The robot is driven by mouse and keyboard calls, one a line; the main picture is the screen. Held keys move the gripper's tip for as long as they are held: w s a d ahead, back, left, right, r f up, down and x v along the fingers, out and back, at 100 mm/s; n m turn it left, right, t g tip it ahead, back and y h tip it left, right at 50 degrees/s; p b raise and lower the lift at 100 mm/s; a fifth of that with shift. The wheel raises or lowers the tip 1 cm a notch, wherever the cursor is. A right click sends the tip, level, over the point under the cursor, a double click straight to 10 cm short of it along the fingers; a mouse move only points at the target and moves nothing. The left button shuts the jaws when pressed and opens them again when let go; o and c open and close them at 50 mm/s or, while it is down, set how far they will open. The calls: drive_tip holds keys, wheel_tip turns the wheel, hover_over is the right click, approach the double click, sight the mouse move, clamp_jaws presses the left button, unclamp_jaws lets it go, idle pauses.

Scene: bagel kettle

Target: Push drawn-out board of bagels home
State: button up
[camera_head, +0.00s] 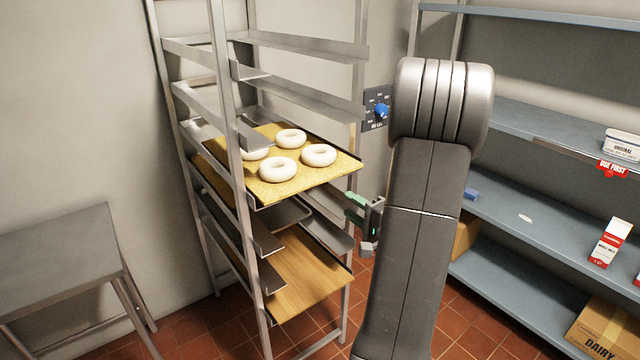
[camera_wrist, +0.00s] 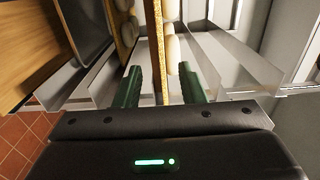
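The drawn-out board (camera_head: 299,188) is yellow and grainy and carries several pale bagels (camera_head: 278,169). It lies level in the metal rack (camera_head: 232,120), its near end sticking out past the front posts. My gripper (camera_head: 354,208) is at the rack's front, just below and right of that end in the head view. In the wrist view its green fingers (camera_wrist: 159,88) are apart. The board (camera_wrist: 158,45) shows edge-on in the gap between them, with bagels (camera_wrist: 171,48) along its right side. I cannot tell whether the gripper touches it.
A wooden board (camera_head: 305,278) lies lower in the rack. Shelving (camera_head: 520,225) with cartons and boxes stands right, a steel table (camera_head: 60,245) left. A control panel with a blue knob (camera_head: 381,111) is on the wall behind. Tiled floor shows between rack and shelving.

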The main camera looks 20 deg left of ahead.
sight(319, 183)
drive_tip(key=x, duration=1.5)
drive_tip(key=shift+w, duration=0.2)
drive_tip(key=shift+c, duration=0.3)
clamp_jaws()
